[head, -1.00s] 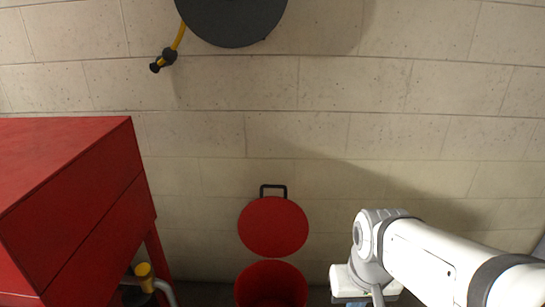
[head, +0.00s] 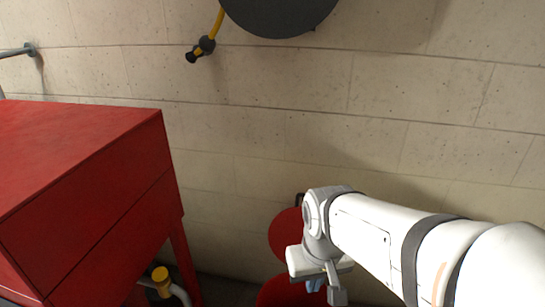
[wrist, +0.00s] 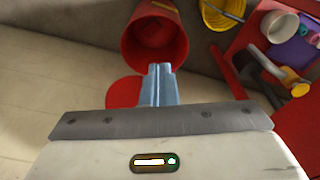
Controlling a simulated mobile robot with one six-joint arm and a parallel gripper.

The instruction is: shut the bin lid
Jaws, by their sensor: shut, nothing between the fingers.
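The red bin (head: 275,294) stands on the floor by the wall, partly cut off at the bottom of the head view. My arm hides the right part of the lid and bin. My gripper (head: 314,286) is shut and empty, over the bin area in the head view. In the wrist view the bin's open mouth (wrist: 157,38) lies just beyond my blue fingertips (wrist: 160,67), and the lid (wrist: 122,92) shows left of the fingers. Contact cannot be told.
A red workbench (head: 90,190) stands at the left. In the wrist view a red surface (wrist: 262,40) at right holds a white cup (wrist: 281,25) and tools. The wall is close behind the bin.

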